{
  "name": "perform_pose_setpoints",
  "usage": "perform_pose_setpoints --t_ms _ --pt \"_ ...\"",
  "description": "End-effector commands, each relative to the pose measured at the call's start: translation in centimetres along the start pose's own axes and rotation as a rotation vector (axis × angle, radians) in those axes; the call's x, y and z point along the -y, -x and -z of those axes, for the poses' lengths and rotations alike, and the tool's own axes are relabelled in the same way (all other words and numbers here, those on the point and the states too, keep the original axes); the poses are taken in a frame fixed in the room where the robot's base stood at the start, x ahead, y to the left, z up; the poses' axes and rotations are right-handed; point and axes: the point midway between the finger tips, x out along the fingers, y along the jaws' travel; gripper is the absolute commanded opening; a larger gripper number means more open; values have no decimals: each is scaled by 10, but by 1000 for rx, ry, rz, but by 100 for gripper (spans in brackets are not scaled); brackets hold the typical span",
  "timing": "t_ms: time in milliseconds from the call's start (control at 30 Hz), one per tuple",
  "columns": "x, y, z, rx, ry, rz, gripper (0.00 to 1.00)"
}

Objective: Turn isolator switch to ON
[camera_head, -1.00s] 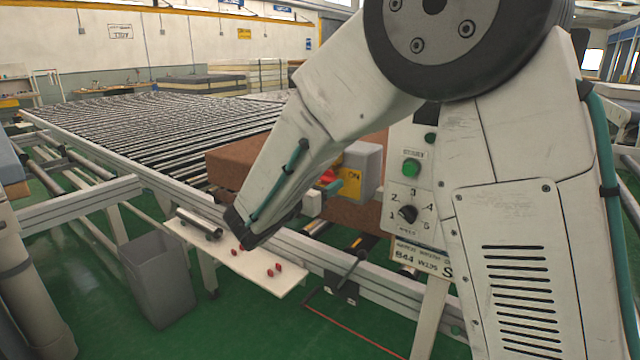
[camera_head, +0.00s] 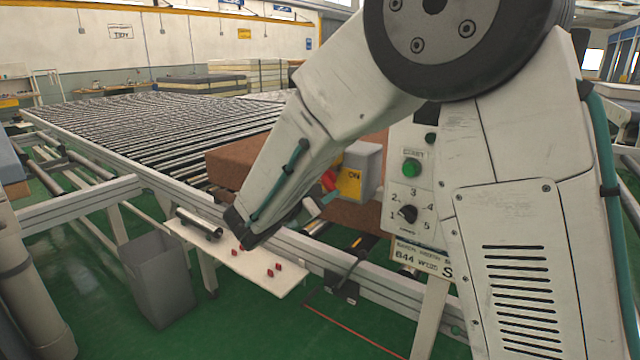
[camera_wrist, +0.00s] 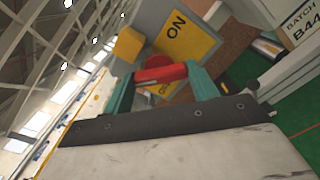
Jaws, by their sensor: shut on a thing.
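The isolator switch is a grey box (camera_head: 370,160) with a yellow label (camera_head: 349,183) marked ON, seen just right of my forearm in the head view. Its red handle (camera_head: 329,180) shows at the box's left side. In the wrist view the red handle (camera_wrist: 160,73) lies between the two teal fingers of my gripper (camera_wrist: 158,76), which is shut on it. The yellow plate (camera_wrist: 185,40) with the word ON shows behind it, tilted in the picture. Part of a second word at the plate's lower end is hidden by the handle and fingers.
A control panel with a green button (camera_head: 411,168) and a black numbered dial (camera_head: 408,213) stands right of the box. A white shelf (camera_head: 285,285) with small red parts and a metal cylinder is below. A grey bin (camera_head: 158,280) stands on the floor. A brown block (camera_head: 228,165) lies on the conveyor.

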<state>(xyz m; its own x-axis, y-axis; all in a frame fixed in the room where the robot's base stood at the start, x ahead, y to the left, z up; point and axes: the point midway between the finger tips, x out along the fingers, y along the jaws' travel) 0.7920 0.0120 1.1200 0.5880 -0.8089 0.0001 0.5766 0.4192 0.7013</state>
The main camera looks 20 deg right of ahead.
Motion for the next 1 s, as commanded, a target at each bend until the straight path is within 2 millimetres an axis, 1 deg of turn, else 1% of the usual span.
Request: perform_pose_setpoints --t_ms 400,600,800,1000 --pt "2 0 0 0 -391 2 35" --pt "2 0 0 1 -557 3 35" --pt "2 0 0 1 -685 3 35" --pt "2 0 0 1 -764 3 35"
